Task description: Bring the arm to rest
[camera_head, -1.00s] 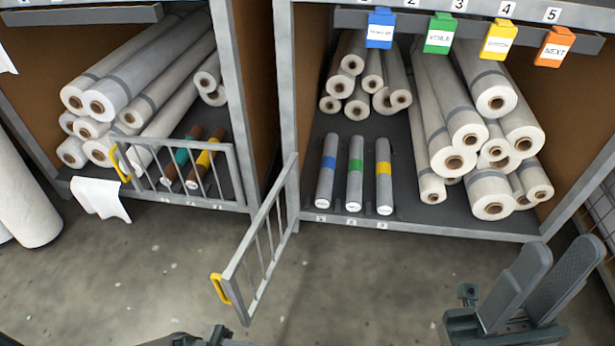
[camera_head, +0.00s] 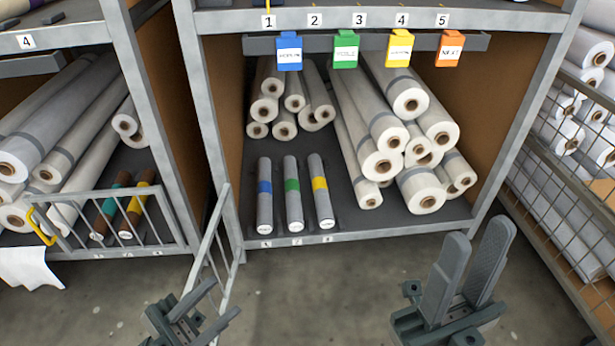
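My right gripper (camera_head: 465,280) is at the lower right, in front of the right shelf bay. Its two fingers point up and stand apart with nothing between them. My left gripper (camera_head: 190,310) shows at the bottom edge, left of centre, in front of the open gate (camera_head: 212,240). Its fingers look spread, and no object shows between them. Three grey rolls lie side by side on the bay floor, banded blue (camera_head: 264,187), green (camera_head: 291,185) and yellow (camera_head: 319,183). Both grippers are apart from the rolls.
Blue (camera_head: 289,52), green (camera_head: 345,50), yellow (camera_head: 400,48) and orange (camera_head: 450,49) tags hang from the upper rail. White rolls (camera_head: 385,165) fill the right bay. A closed gate (camera_head: 120,222) fronts the left bay. A mesh rack (camera_head: 560,205) stands at right. Floor between is clear.

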